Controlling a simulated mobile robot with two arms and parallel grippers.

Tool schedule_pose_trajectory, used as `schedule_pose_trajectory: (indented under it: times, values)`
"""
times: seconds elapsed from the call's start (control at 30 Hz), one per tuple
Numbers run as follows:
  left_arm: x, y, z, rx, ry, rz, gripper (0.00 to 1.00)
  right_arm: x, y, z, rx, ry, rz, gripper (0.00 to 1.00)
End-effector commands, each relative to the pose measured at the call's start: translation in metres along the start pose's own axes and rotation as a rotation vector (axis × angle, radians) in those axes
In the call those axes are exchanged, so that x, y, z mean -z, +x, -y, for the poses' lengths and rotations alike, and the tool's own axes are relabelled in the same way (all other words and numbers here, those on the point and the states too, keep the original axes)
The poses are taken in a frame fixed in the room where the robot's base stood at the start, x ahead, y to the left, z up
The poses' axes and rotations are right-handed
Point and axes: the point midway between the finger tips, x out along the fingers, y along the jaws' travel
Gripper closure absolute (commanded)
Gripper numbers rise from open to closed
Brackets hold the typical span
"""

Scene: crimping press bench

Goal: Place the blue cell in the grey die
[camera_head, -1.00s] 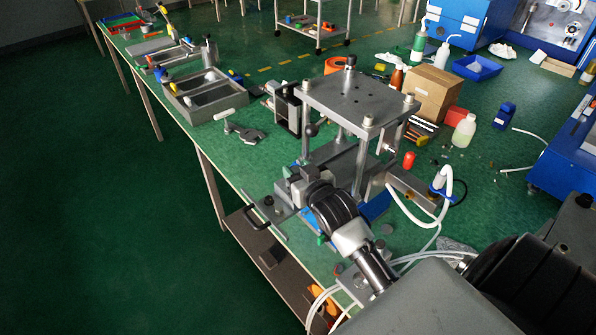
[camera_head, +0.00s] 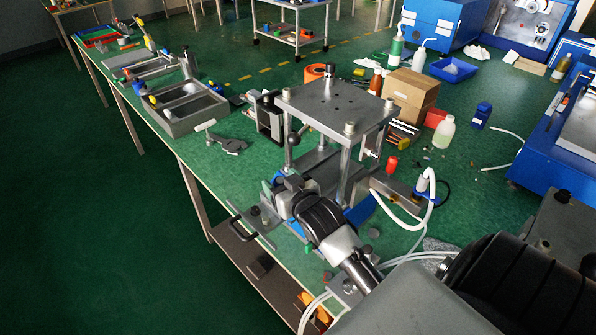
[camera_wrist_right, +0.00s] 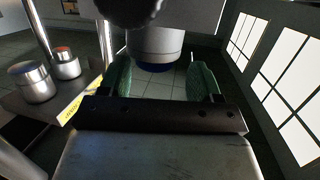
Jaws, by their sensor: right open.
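My right gripper (camera_head: 281,188) is at the front left of the crimping press (camera_head: 338,108), low by its base. In the right wrist view its two green-padded fingers (camera_wrist_right: 160,82) stand apart and open. A metal cylinder with a blue end, which looks like the blue cell (camera_wrist_right: 155,48), is between and beyond the fingers; gaps show on both sides. A dark rounded part covers its upper end. I cannot make out the grey die for certain; my wrist hides that spot in the head view. My left gripper is not in view.
In the wrist view, a metal cylinder with an orange-red top (camera_wrist_right: 65,62) and another metal cylinder (camera_wrist_right: 32,82) stand at left near chrome posts. A cardboard box (camera_head: 410,93), a bottle (camera_head: 444,131) and a red cap-like piece (camera_head: 391,165) are right of the press.

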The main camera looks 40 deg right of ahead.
Motion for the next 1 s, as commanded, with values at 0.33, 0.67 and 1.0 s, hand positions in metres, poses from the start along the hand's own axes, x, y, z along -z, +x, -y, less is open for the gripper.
schedule_pose_trajectory:
  times: [0.33, 0.67, 1.0]
  values:
    - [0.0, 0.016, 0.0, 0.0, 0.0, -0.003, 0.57, -0.007, -0.078, -0.001, -0.004, -0.002, 0.013, 0.35]
    - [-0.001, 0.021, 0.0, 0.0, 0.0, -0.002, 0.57, -0.002, -0.111, -0.001, -0.004, -0.004, 0.006, 0.35]
    - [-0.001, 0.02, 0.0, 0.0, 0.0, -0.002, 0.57, -0.001, -0.112, -0.001, -0.004, -0.004, 0.004, 0.35]
